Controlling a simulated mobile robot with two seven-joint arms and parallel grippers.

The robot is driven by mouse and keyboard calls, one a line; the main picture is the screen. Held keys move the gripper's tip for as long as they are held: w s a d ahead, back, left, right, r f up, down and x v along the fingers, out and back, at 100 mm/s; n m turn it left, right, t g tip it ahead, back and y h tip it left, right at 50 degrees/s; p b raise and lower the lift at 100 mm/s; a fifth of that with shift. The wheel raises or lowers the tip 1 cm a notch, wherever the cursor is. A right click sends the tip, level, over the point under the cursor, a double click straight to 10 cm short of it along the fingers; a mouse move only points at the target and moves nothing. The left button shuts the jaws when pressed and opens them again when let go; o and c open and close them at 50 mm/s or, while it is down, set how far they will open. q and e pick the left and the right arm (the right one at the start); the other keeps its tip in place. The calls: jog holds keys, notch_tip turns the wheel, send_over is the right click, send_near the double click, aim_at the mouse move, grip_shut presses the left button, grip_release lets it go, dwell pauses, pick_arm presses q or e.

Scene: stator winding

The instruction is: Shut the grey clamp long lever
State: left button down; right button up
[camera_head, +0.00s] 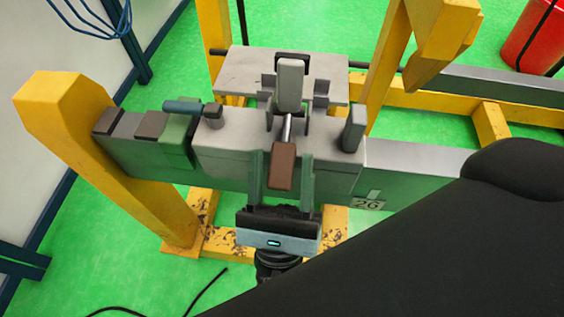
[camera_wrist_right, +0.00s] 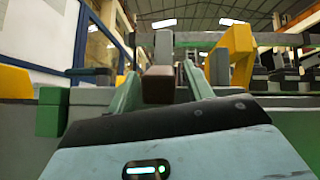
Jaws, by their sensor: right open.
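The grey clamp (camera_head: 290,85) stands on a grey beam in the middle of the head view. Its long lever ends in a brown grip (camera_head: 283,166) that points towards me. My right gripper (camera_head: 282,160) is open, with one green finger on each side of the brown grip. Gaps show between grip and fingers, so it is not gripped. In the right wrist view the brown grip (camera_wrist_right: 158,85) sits between the two fingers (camera_wrist_right: 160,82). My left gripper is not in view.
A green clamp with a blue-grey handle (camera_head: 182,107) sits on the beam to the left. A grey post (camera_head: 354,128) stands to the right of the lever. Yellow frame posts (camera_head: 75,125) carry the beam. A red bin (camera_head: 535,40) is far right.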

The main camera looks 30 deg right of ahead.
jog(key=shift+w, duration=0.1)
grip_shut()
dwell(0.3)
jog(key=shift+d+r, duration=0.1)
